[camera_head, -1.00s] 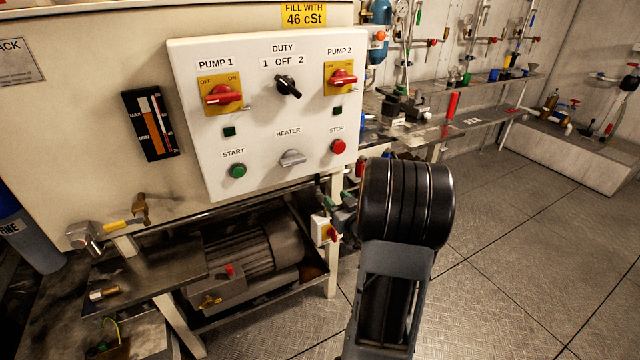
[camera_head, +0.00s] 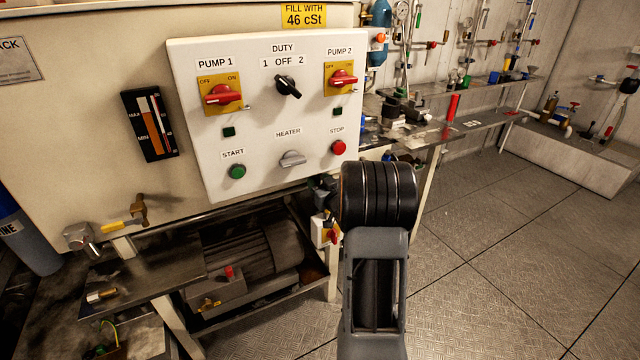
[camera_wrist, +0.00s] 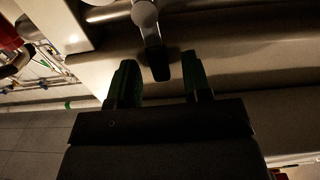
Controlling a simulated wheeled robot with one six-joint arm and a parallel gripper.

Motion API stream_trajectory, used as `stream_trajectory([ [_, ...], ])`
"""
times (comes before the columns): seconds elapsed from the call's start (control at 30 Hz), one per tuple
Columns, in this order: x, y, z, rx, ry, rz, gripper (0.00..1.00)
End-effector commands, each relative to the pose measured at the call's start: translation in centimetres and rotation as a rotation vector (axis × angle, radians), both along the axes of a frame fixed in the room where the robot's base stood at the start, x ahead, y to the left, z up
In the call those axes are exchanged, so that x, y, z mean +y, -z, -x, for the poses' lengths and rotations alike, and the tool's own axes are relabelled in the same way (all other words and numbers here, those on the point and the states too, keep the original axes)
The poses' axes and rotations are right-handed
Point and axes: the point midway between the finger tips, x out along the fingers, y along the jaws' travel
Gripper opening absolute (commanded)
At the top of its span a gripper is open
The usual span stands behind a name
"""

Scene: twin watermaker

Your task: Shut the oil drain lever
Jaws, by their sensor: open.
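In the wrist view, a pale metal lever (camera_wrist: 151,32) with a dark end hangs from a rounded metal fitting; I take it for the oil drain lever. My gripper (camera_wrist: 158,66) is open, with one green-padded finger on each side of the lever's dark end. In the head view my gripper (camera_head: 325,192) is mostly hidden behind my wrist, by the panel's lower right corner. The lever cannot be made out there.
The white control panel (camera_head: 265,118) is just above and left of my gripper. A red and yellow switch (camera_head: 328,232) sits close below it. A pump motor (camera_head: 265,252) lies under the tank. A yellow-handled valve (camera_head: 118,225) is at far left. The floor at right is clear.

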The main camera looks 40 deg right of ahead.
Motion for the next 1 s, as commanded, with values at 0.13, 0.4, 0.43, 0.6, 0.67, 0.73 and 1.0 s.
stream_trajectory([
  [0.13, 0.00, 0.01, 0.02, 0.000, 0.000, 0.000, 0.40],
  [0.4, -0.01, 0.02, 0.04, 0.000, 0.000, 0.000, 0.14],
  [0.43, -0.01, 0.02, 0.04, 0.000, 0.000, 0.000, 0.11],
  [0.6, 0.00, 0.02, 0.05, 0.000, 0.000, 0.000, 0.00],
  [0.67, 0.00, 0.02, 0.05, 0.000, 0.000, 0.000, 0.00],
  [0.73, 0.00, 0.02, 0.05, 0.000, 0.000, 0.000, 0.00],
  [1.0, -0.49, 0.16, 0.32, 0.002, 0.010, 0.019, 0.00],
])
